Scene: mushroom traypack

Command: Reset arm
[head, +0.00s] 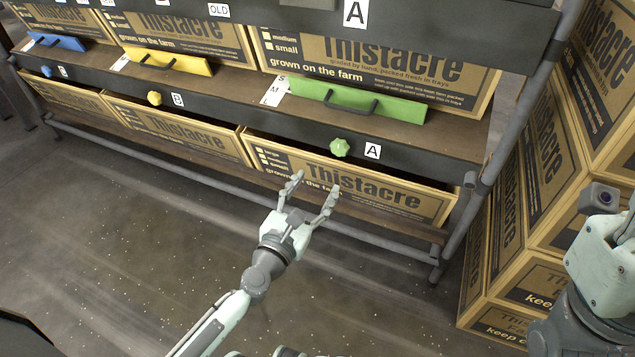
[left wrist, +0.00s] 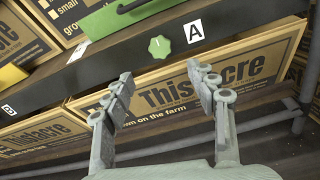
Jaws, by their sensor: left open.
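My left gripper (head: 308,196) is open and empty. In the head view it points up at the front of the lower right Thistacre box (head: 395,196). In the left wrist view its two fingers (left wrist: 168,95) are spread apart in front of that box (left wrist: 180,78). A green knob (head: 340,148) on the dark rail is above and beyond the fingertips, apart from them.
The rack holds Thistacre boxes, with blue (head: 56,41), yellow (head: 168,61) and green (head: 357,101) handled bars on its shelf. A yellow knob (head: 154,98) is on the rail. Stacked boxes (head: 535,170) stand at the right. The floor (head: 130,230) in front is clear.

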